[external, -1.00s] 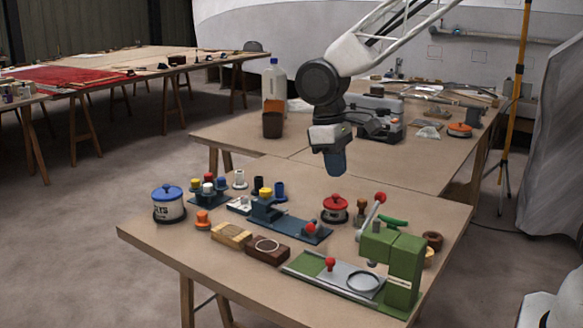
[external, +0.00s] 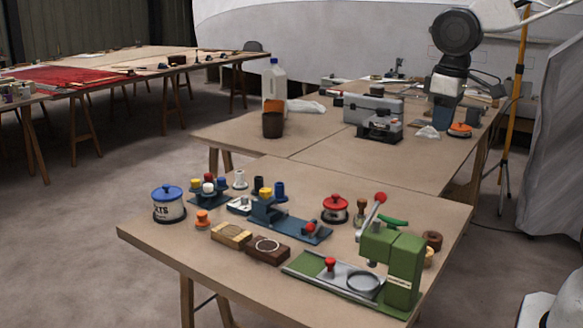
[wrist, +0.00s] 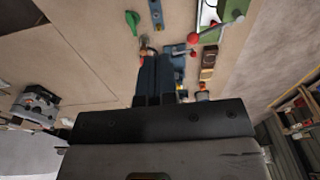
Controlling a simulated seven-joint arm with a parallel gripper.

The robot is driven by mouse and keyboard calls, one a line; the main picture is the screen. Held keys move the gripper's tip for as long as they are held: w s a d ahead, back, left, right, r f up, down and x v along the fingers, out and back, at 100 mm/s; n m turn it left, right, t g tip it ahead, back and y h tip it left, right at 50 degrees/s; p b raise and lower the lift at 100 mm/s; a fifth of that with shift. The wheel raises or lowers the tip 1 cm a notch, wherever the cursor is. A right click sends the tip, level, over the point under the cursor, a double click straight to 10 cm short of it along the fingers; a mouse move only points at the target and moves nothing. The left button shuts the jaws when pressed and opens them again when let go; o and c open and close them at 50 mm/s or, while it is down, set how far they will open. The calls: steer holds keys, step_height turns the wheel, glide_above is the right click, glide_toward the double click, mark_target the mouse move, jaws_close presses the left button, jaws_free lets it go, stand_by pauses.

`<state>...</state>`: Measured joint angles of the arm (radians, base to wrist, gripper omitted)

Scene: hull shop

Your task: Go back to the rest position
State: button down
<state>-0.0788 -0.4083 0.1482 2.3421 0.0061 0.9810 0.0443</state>
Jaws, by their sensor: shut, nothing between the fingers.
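My gripper (external: 442,128) hangs over the right part of the back table (external: 330,150) in the external view, its blue fingers pointing down. Its fingers show close together and empty in the wrist view (wrist: 155,60). In the external view it is to the right of the grey case (external: 372,110) and just left of an orange round item (external: 460,130). It appears clear of the things on the table, though the exact height above the top cannot be told.
The front table holds a green press (external: 405,265), a blue-lidded tin (external: 168,205), a red-lidded pot (external: 335,209) and a blue fixture (external: 295,228). A yellow pole (external: 516,100) rises at right.

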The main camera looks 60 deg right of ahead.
steer(key=s+d+t, duration=0.1)
steer(key=s+d, duration=0.2)
steer(key=s, duration=0.8)
steer(key=shift+d+r+m+t, duration=0.25)
steer(key=shift+d+m+t, duration=0.05)
steer(key=shift+d+t, duration=0.1)
steer(key=w+a+f+g, duration=0.1)
steer(key=w+a, duration=0.2)
steer(key=w, duration=0.4)
steer(key=w+a+f+n+g, duration=0.1)
steer(key=w+a+f, duration=0.15)
steer(key=w, duration=0.55)
steer(key=w+a+f+g, duration=0.1)
steer(key=w+a, duration=0.3)
steer(key=w, duration=0.3)
steer(key=w+a+f+n+g, duration=0.1)
steer(key=w+a+f+g, duration=0.2)
steer(key=w+a+f, duration=0.8)
steer(key=w+f, duration=0.3)
steer(key=w, duration=0.1)
steer(key=shift+a+f+h, duration=0.3)
steer(key=shift+a+h, duration=0.05)
steer(key=shift+h, duration=0.05)
